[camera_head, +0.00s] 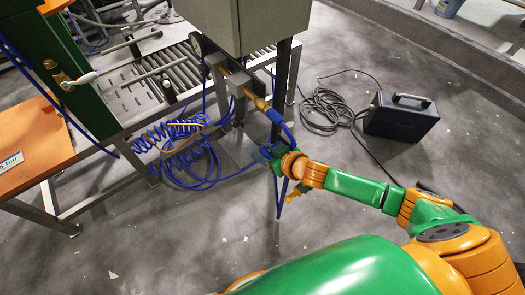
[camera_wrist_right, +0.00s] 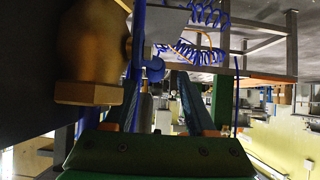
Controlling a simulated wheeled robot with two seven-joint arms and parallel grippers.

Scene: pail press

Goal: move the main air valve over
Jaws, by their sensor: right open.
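A brass valve (camera_head: 262,104) with a blue part below it sits on the air line beside the grey cabinet's post. In the right wrist view a large brass body (camera_wrist_right: 92,42), close to the camera at upper left, has a small blue piece (camera_wrist_right: 154,68) beside it. My right gripper (camera_head: 264,153) is just below the brass valve in the head view. In the wrist view its two fingers (camera_wrist_right: 157,85) are apart, with the blue piece near their tips. I cannot tell whether they touch it. My left gripper is not in view.
Coiled blue hoses (camera_head: 182,142) hang left of my right gripper. A grey cabinet (camera_head: 252,22) stands above, and a roller conveyor (camera_head: 178,72) is behind. A brass fitting with a white lever (camera_head: 82,79) is on the green frame. A black box (camera_head: 402,118) with cable stands right on open floor.

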